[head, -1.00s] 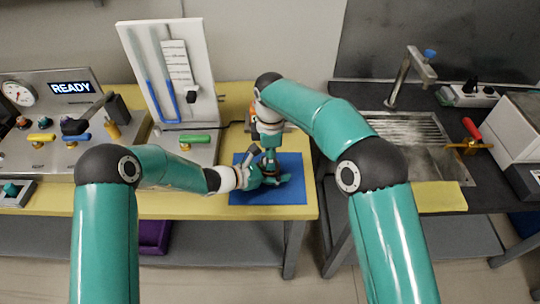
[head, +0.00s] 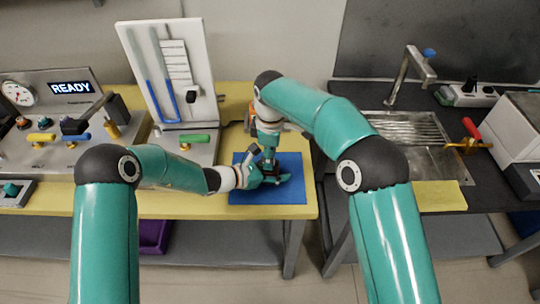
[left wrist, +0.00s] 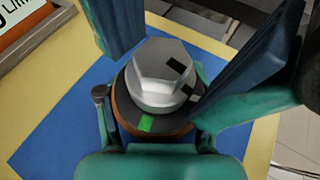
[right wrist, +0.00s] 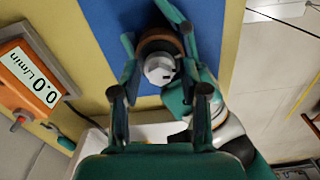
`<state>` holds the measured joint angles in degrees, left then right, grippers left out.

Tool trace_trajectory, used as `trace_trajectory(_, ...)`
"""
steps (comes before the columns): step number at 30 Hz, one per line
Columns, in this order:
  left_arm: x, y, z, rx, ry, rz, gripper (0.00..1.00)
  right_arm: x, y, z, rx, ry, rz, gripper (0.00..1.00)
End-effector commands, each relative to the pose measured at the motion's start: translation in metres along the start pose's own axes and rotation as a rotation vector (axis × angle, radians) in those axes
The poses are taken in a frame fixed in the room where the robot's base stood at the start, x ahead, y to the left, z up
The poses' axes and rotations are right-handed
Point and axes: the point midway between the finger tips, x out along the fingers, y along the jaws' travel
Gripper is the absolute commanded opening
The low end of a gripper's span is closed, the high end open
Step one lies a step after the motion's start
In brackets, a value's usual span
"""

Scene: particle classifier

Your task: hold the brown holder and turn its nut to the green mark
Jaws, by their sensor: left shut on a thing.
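The brown holder (left wrist: 160,132) stands on a blue mat, gripped by my left gripper (head: 270,178), whose fingers sit on either side of it. A silver hex nut (left wrist: 160,75) tops the holder; it also shows in the right wrist view (right wrist: 159,68). The green mark (left wrist: 147,123) is on the dark ring under the nut, on the side near the left wrist camera. Black marks show on the nut's right side and beside it, away from the green mark. My right gripper (right wrist: 160,95) is open above, its fingers on either side of the nut, apart from it.
The blue mat (head: 290,195) lies on the yellow table near its right front edge. An orange flow meter (right wrist: 30,80) reading 0.0 L/min is close by. A white panel (head: 165,80) and the READY console (head: 60,115) stand left; a sink (head: 425,135) is right.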

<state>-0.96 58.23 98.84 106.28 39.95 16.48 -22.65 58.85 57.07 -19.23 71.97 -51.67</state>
Motion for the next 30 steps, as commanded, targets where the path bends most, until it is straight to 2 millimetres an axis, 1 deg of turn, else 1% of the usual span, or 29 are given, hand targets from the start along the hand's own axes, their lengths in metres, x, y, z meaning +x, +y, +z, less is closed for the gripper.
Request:
trace_trajectory(1,0.0,0.0,-0.002,0.0,0.005,0.0,0.0,0.001,0.0,0.0,-0.001,-0.001,-0.001,0.58)
trace_trajectory(2,0.0,0.0,-0.002,0.0,0.004,-0.001,0.0,0.001,0.0,0.0,-0.001,-0.001,-0.001,0.6)
trace_trajectory(10,0.0,-0.001,-0.002,0.001,0.004,-0.001,0.0,0.003,0.0,0.0,-0.001,-0.002,-0.002,0.6)
trace_trajectory(14,0.0,-0.001,-0.002,0.002,0.004,-0.002,0.0,-0.002,0.0,0.0,-0.001,-0.002,-0.001,0.6)
trace_trajectory(17,0.0,-0.001,-0.002,0.002,0.004,-0.002,0.0,-0.013,0.001,0.0,0.0,0.0,0.001,0.6)
trace_trajectory(20,0.0,-0.001,-0.002,0.002,0.004,-0.002,0.0,-0.029,0.001,0.0,-0.001,0.001,0.001,0.6)
trace_trajectory(27,0.0,-0.001,-0.002,0.002,0.003,-0.002,0.0,-0.08,0.002,-0.001,0.0,0.001,0.002,0.6)
trace_trajectory(30,0.0,-0.001,-0.002,0.002,0.003,-0.003,0.0,-0.095,0.001,-0.001,-0.001,0.0,0.0,0.6)
